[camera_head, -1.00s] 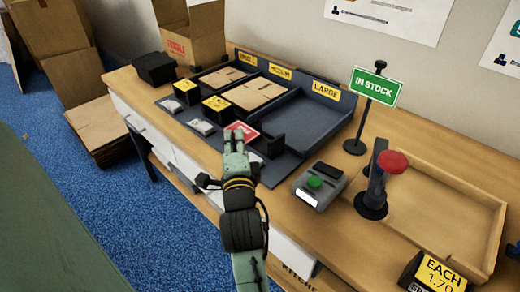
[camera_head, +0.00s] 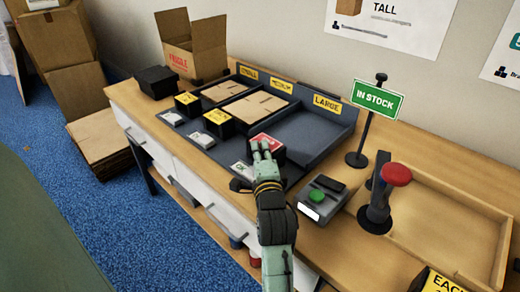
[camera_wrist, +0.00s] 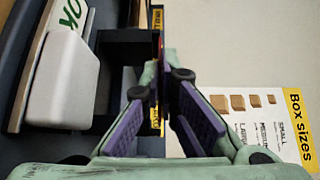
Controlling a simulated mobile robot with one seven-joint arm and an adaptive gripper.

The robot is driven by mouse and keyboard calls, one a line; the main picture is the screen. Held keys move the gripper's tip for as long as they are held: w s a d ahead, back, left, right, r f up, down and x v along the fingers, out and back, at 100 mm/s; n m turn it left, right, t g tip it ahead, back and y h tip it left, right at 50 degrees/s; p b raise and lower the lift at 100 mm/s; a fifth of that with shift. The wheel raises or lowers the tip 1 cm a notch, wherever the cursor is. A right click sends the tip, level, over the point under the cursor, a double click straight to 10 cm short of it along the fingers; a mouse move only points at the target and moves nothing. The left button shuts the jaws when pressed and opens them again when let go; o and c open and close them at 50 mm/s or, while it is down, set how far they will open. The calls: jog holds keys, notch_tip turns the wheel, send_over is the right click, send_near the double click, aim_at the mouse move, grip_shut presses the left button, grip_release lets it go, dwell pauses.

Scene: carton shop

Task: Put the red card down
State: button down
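The red card (camera_head: 266,141) is at my fingertips, just over the black block in front of the LARGE compartment. In the wrist view only a thin red edge of it (camera_wrist: 160,44) shows between the fingertips. My gripper (camera_head: 262,148) is closed to a narrow gap on the card; its purple finger pads (camera_wrist: 160,84) also show in the wrist view. The black block (camera_head: 277,156) is partly hidden by my fingers. I cannot tell whether the card touches it.
A grey tray has SMALL, MEDIUM and LARGE compartments; LARGE (camera_head: 318,135) is empty. Black blocks with yellow cards (camera_head: 217,116) stand to the left. A white OK tag (camera_head: 241,168) lies nearby. A green-button box (camera_head: 320,198) and a red-topped post (camera_head: 396,175) stand to the right.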

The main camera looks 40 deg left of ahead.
jog(key=shift+f, duration=0.3)
jog(key=c, duration=1.8)
grip_release()
